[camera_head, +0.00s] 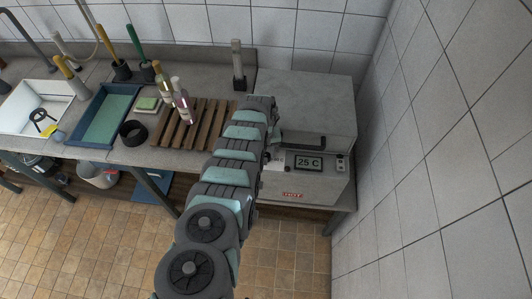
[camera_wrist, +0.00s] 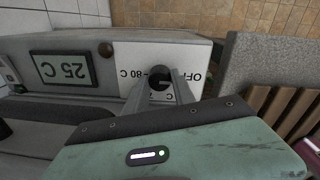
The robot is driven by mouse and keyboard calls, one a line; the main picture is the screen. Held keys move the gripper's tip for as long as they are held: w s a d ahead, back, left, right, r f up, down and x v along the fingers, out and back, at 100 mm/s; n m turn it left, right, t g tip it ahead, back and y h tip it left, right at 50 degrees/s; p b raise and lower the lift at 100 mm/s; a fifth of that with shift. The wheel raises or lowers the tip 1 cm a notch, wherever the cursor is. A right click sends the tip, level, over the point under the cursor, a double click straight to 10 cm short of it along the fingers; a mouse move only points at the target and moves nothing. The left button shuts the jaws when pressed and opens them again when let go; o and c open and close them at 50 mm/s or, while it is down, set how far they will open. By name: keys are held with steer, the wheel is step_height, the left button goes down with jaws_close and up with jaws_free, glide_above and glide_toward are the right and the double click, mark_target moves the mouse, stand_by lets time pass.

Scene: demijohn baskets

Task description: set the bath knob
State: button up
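The bath is a grey box with a lit display reading 25 C (camera_head: 308,162), at the right end of the bench; the display also shows upside down in the wrist view (camera_wrist: 65,69). The dark round bath knob (camera_wrist: 160,80) sits on a white label with "OFF" and "80 C" readable around it, also upside down. My gripper (camera_wrist: 164,86) has its two grey fingers apart, one on each side of the knob. I cannot tell whether they touch it. The fingers hide part of the knob and label. In the head view my arm hides the knob.
A wooden slatted rack (camera_head: 196,124) with bottles (camera_head: 181,104) stands left of my arm. A tiled wall (camera_head: 440,150) closes off the right side.

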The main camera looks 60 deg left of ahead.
jaws_close()
steer(key=shift+m+b, duration=0.6)
steer(key=shift+m, duration=1.2)
steer(key=shift+a+f+m+b, duration=0.1)
steer(key=shift+m+b, duration=0.25)
steer(key=shift+m, duration=0.25)
steer(key=shift+m+b, duration=0.7)
steer(key=shift+m, duration=0.8)
steer(key=shift+o, duration=1.4)
jaws_free()
